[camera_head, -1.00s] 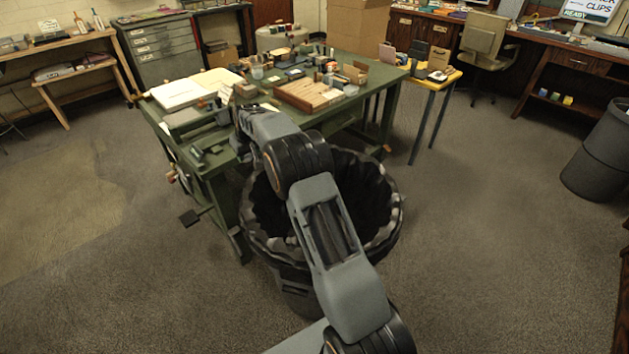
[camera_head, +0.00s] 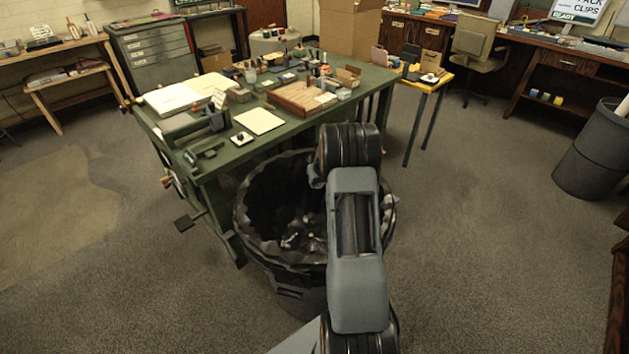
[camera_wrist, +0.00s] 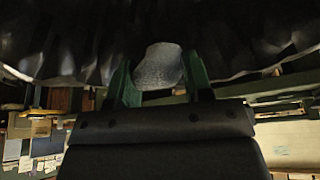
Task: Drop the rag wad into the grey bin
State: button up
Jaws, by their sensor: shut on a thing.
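The rag wad (camera_wrist: 158,68) is a pale grey, speckled lump, held between the two green fingers of my gripper (camera_wrist: 158,75) in the wrist view. A bin with a dark crumpled liner (camera_head: 290,287) stands in front of the green table in the head view. My arm reaches over its right side and covers part of its rim. My gripper and the wad are hidden behind the arm in the head view. Dark liner folds (camera_wrist: 60,40) fill the top of the wrist view, behind the wad. I cannot tell how far the wad is from the liner.
The green table (camera_head: 225,160) touches or nearly touches the bin's far left side; it bears paper, a wooden tray (camera_head: 293,97) and small tools. A second grey bin (camera_head: 597,150) stands at the far right. A yellow stool (camera_head: 428,85) stands beyond. The floor on both sides is clear.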

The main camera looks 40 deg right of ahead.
notch_tip(320, 180, down, 5)
jog(key=b, duration=0.2)
jog(key=shift+f+b, duration=0.15)
jog(key=shift+b, duration=0.15)
jog(key=o, duration=1)
jog(key=shift+c, duration=0.2)
jog(key=v, duration=1.4)
